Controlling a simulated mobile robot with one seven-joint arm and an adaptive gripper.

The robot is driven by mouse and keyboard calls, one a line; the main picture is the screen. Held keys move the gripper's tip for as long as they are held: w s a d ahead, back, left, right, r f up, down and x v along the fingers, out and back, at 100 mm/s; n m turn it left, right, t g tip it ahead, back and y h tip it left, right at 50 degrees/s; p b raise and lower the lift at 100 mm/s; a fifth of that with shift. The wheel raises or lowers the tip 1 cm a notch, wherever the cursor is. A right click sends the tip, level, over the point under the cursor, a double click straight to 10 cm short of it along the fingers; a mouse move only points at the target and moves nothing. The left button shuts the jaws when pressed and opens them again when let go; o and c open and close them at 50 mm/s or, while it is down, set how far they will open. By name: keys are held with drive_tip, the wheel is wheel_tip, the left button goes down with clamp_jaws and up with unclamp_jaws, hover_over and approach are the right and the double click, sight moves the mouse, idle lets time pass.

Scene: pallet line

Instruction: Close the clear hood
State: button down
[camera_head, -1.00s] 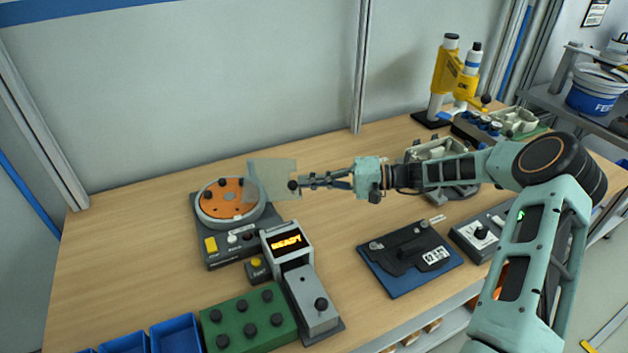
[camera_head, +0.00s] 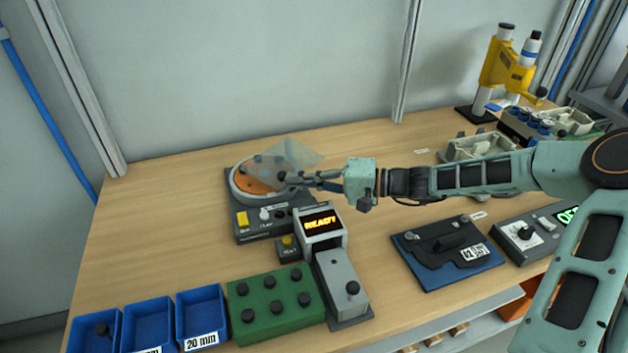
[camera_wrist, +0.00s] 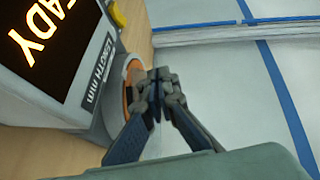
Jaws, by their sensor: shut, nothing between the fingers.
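The clear hood (camera_head: 291,155) is a see-through sheet on the round machine with the orange disc (camera_head: 250,184). It stands tilted over the right part of the disc. My gripper (camera_head: 288,179) is shut and empty, with its fingertips at the hood's near side by a dark knob. I cannot tell whether they touch it. In the wrist view the shut fingers (camera_wrist: 157,82) are in front of the disc's edge (camera_wrist: 132,78), and the hood is not clearly visible there.
The grey display box reading READY (camera_head: 321,224) stands just in front of my gripper. A green block with knobs (camera_head: 274,311) and blue bins (camera_head: 201,305) lie at the front left. A blue plate (camera_head: 449,262) lies at the right. The wood left of the machine is clear.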

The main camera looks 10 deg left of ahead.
drive_tip(key=shift+s+a, duration=0.25)
drive_tip(key=shift+a, duration=0.65)
drive_tip(key=shift+d, duration=0.1)
